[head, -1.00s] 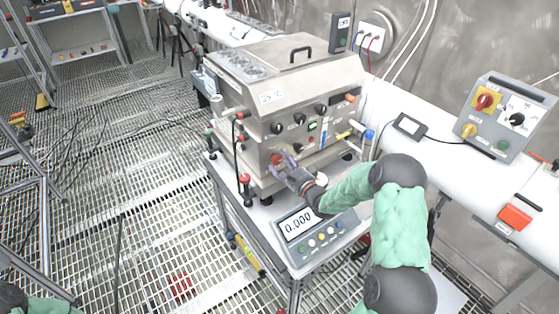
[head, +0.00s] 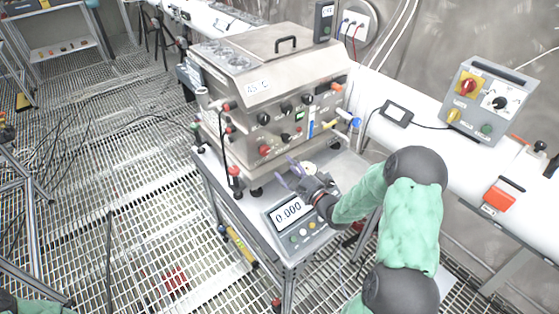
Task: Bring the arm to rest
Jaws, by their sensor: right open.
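My right gripper (head: 291,172) is open and empty. It is in front of the steel machine (head: 268,90), low and apart from its front panel, just above the back edge of the scale with the 0.000 display (head: 300,228). The gripper's wrist covers part of the scale's upper right side. My right arm, in a green sleeve, comes in from the lower right. Of my left arm, only a bit of green sleeve shows at the bottom left corner; the left gripper is out of view.
The machine and scale stand on a metal cart (head: 247,224). A grey control box (head: 484,100) with a red knob and an orange-red box (head: 502,195) are on the white pipe (head: 440,140) at the right. Grating floor (head: 150,215) lies open at the left.

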